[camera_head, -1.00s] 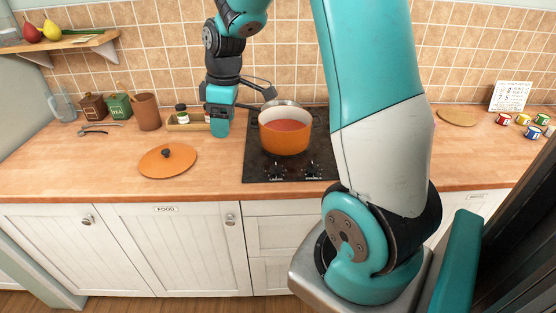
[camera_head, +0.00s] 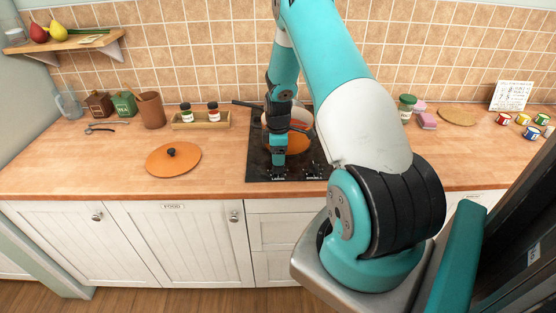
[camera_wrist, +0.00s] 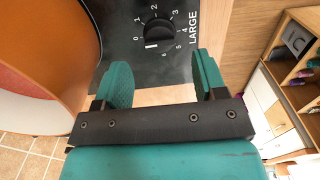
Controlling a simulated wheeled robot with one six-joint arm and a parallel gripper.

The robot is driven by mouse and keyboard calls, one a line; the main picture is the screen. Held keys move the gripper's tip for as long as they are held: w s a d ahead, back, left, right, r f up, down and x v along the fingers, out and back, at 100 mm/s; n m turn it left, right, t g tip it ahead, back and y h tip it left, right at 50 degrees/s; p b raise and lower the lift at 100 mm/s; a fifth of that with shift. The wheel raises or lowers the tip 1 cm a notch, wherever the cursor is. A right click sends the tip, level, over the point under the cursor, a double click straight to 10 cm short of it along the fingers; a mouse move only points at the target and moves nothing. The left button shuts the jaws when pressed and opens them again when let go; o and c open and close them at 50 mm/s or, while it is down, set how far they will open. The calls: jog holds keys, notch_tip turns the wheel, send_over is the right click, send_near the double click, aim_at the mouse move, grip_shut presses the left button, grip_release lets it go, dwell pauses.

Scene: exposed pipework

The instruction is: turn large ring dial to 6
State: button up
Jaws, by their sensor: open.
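The large ring dial (camera_wrist: 160,30) is a black knob on the dark hob panel, with numbers 0 to 6 around it and the word LARGE beside it. A white mark shows at the knob's lower left, between the 0 and the 6; which number it points at I cannot tell exactly. My gripper (camera_wrist: 163,78) is open and empty, its two teal fingers spread on either side of the dial's line, apart from the knob.
The orange pot (camera_head: 300,140) stands on the hob (camera_head: 258,165), partly behind my arm; its side (camera_wrist: 70,60) is close left of my fingers in the wrist view. An orange lid (camera_head: 174,160) lies on the counter (camera_head: 110,160). A spice rack (camera_head: 201,122) stands behind.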

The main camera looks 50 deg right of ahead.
jog(key=shift+f+p, duration=0.5)
jog(key=shift+f, duration=1.9)
jog(key=c, duration=0.9)
